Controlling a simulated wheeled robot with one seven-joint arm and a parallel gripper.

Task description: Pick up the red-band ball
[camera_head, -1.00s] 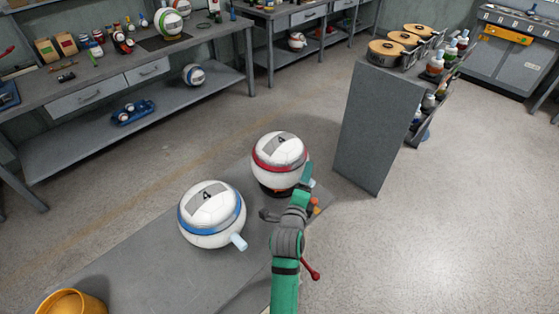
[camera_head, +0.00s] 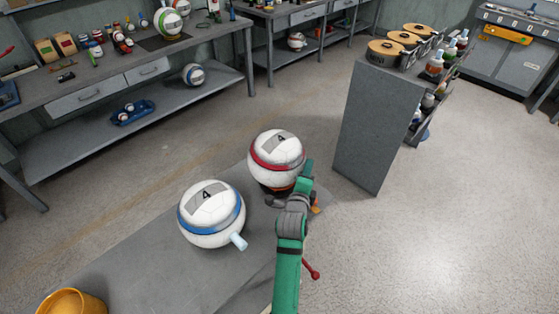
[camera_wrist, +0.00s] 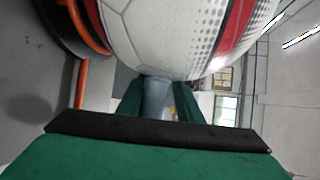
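The red-band ball (camera_head: 276,150) is white with a red band and a grey patch marked 4. It sits at the far end of the grey bench, over a dark and orange holder. It fills the top of the wrist view (camera_wrist: 180,35). My green gripper (camera_head: 308,172) is at the ball's right side. In the wrist view, my gripper's fingers (camera_wrist: 160,100) stand on both sides of a pale peg (camera_wrist: 157,95) projecting from the ball, and appear closed on it. Clear lift off the holder cannot be told.
A blue-band ball (camera_head: 205,208) with a pale peg sits just left on the same bench (camera_head: 150,255). A yellow container (camera_head: 72,303) is at the near left. A grey cabinet (camera_head: 375,130) stands right of the ball. Open floor lies on the right.

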